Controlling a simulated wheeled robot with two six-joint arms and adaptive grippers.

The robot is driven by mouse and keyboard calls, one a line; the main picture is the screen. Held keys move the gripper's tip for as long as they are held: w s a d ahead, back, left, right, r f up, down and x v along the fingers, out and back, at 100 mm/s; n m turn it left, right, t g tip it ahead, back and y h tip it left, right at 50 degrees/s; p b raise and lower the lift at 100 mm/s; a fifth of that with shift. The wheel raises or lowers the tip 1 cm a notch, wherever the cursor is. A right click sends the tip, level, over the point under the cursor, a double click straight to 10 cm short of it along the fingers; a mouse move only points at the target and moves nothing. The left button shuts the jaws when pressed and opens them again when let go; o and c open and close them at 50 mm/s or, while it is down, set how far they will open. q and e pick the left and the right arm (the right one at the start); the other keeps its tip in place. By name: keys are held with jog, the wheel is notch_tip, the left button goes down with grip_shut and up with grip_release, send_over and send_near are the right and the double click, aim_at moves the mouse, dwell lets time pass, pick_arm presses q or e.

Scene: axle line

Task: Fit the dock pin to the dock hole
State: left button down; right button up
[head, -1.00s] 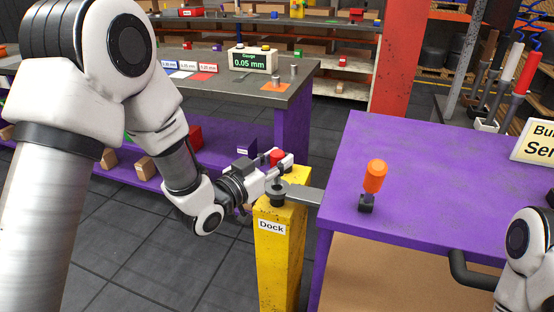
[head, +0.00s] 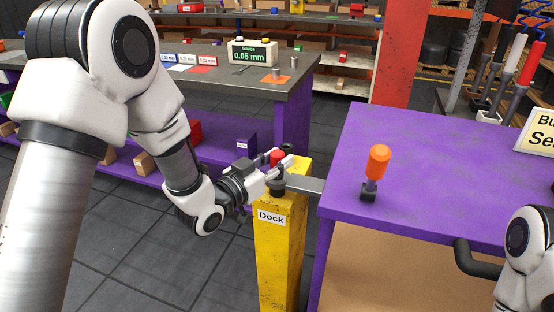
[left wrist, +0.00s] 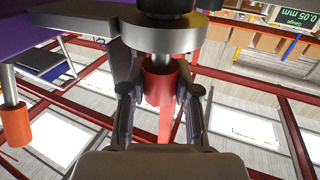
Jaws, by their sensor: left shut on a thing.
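The dock pin shows as a red grip (head: 277,157) in the head view and as a red cylinder (left wrist: 160,86) in the left wrist view. My left gripper (head: 284,166) is shut on it, one finger on each side (left wrist: 160,95). The pin is over the yellow dock post (head: 281,240), labelled Dock. A grey plate (head: 305,185) reaches from the purple cart over the post, and its rounded end (left wrist: 185,40) lies against or close to the pin's foot. The dock hole is hidden, and I cannot tell how deep the pin sits. My right gripper is out of view.
The purple cart (head: 440,165) stands right of the dock and bears an orange-handled tool (head: 378,163). Behind is a grey-topped bench (head: 215,90) with a gauge (head: 252,53) reading 0.05 mm. Open floor lies in front of the dock on the left.

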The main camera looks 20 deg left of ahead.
pick_arm(q)
jog(key=shift+f+b, duration=1)
jog(key=shift+f, duration=0.35)
jog(key=c, duration=0.8)
grip_release()
jog(key=shift+o, duration=0.2)
jog(key=v, duration=0.7)
jog(key=shift+s, duration=0.25)
jog(key=shift+a, duration=0.15)
